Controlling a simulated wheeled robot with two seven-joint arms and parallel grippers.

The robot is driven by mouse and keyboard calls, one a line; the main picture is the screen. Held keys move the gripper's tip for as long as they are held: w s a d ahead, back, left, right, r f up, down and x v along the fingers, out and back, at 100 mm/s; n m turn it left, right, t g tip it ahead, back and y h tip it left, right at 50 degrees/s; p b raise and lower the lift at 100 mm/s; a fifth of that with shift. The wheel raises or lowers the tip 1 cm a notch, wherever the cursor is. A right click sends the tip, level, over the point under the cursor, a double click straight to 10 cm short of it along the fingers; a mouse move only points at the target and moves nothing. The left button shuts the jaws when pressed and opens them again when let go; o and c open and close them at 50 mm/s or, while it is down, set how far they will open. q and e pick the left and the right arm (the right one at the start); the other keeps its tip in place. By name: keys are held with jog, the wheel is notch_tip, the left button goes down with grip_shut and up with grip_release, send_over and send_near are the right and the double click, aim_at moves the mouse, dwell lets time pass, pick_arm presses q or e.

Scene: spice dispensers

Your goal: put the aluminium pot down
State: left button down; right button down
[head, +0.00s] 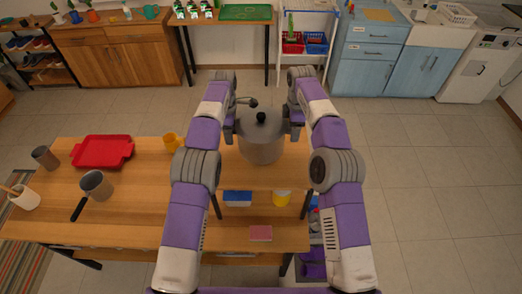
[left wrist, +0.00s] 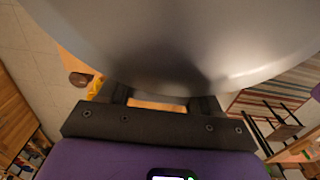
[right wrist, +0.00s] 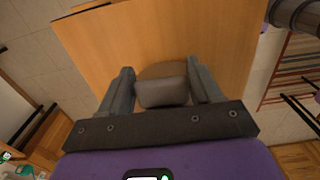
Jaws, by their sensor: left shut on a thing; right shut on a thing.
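A grey metal pot (head: 260,143) with a dark knob on top is between my two grippers, over the right part of the wooden table. I cannot tell whether its base touches the wood. My left gripper (head: 239,127) is shut at its left side. In the left wrist view the pot (left wrist: 180,40) fills the top and hides the fingertips (left wrist: 160,98). My right gripper (head: 289,125) is at its right side. In the right wrist view its fingers (right wrist: 163,85) are shut on a small grey rounded piece (right wrist: 162,93), and I cannot tell whether it belongs to the pot.
A pink block (head: 261,233) lies nearer me. Bare wood lies left of my left arm.

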pick_arm(q)
jog(key=shift+f+b, duration=0.3)
jog(key=shift+b, duration=0.05)
pick_arm(e)
jog(key=shift+f, duration=0.35)
pick_arm(q)
jog(key=shift+c, duration=2.4)
grip_release()
pick_arm(e)
jog(key=shift+c, duration=2.4)
grip_release()
pick_arm(q)
jog(key=shift+o, duration=1.4)
jog(key=shift+s, duration=0.1)
pick_arm(e)
jog(key=shift+o, duration=1.4)
jog(key=shift+s, duration=0.1)
